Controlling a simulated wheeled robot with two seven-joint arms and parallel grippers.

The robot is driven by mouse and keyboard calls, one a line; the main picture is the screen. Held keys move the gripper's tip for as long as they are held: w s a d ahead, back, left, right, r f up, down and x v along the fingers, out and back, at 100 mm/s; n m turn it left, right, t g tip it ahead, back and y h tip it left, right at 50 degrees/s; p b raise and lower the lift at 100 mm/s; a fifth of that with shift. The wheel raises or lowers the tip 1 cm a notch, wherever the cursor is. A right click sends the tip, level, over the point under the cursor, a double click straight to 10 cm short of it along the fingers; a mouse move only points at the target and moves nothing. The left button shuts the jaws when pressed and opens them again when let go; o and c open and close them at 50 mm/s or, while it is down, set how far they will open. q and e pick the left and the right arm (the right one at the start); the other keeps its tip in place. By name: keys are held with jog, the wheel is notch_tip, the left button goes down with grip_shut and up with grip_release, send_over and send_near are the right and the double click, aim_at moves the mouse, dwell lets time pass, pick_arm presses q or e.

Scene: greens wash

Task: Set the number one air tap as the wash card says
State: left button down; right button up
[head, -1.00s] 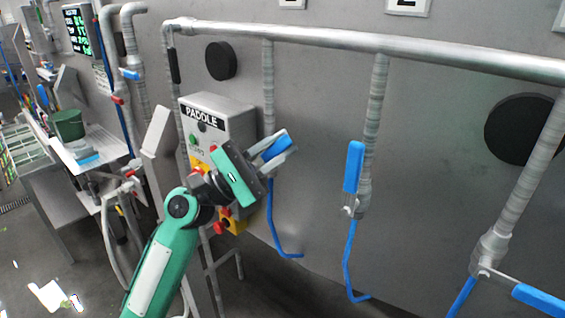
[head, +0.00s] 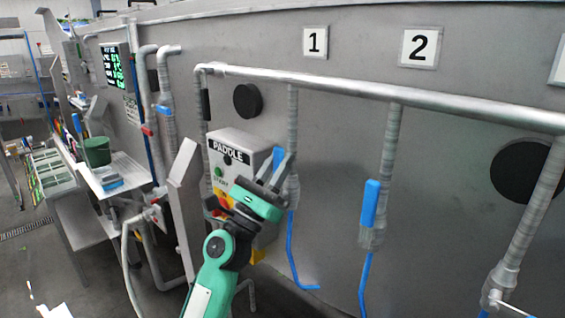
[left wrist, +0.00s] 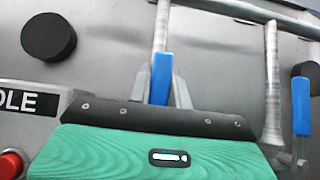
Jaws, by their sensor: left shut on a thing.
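The number one air tap is on the first pipe (head: 293,115) dropping from the rail, below and left of the "1" plate (head: 315,42). Its blue handle (head: 278,156) stands about upright, roughly in line with the pipe. My left gripper (head: 279,168) is shut on this handle. In the left wrist view, the blue handle (left wrist: 161,76) stands between the two grey fingers. The valve body is partly hidden behind the gripper. My right gripper is out of view. I cannot make out a wash card; a dark screen with green text (head: 118,68) is too small to read.
The number two tap's blue handle (head: 370,203) stands upright to the right, under the "2" plate (head: 420,47). A third tap's handle (head: 512,309) shows at the lower right. The grey PADDLE box (head: 235,150) is close behind and left of my left gripper.

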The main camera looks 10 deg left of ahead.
pick_arm(q)
jog(key=shift+w+a+n+t+y, duration=0.15)
jog(key=shift+n+t+y, duration=0.15)
jog(key=shift+n+y, duration=0.15)
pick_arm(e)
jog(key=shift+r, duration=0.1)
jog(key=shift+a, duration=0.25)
pick_arm(q)
jog(key=c, duration=1.3)
grip_release()
jog(key=b+v, duration=0.7)
jog(key=v, duration=0.7)
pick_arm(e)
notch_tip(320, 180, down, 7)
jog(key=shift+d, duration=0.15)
pick_arm(q)
jog(key=shift+w, duration=0.1)
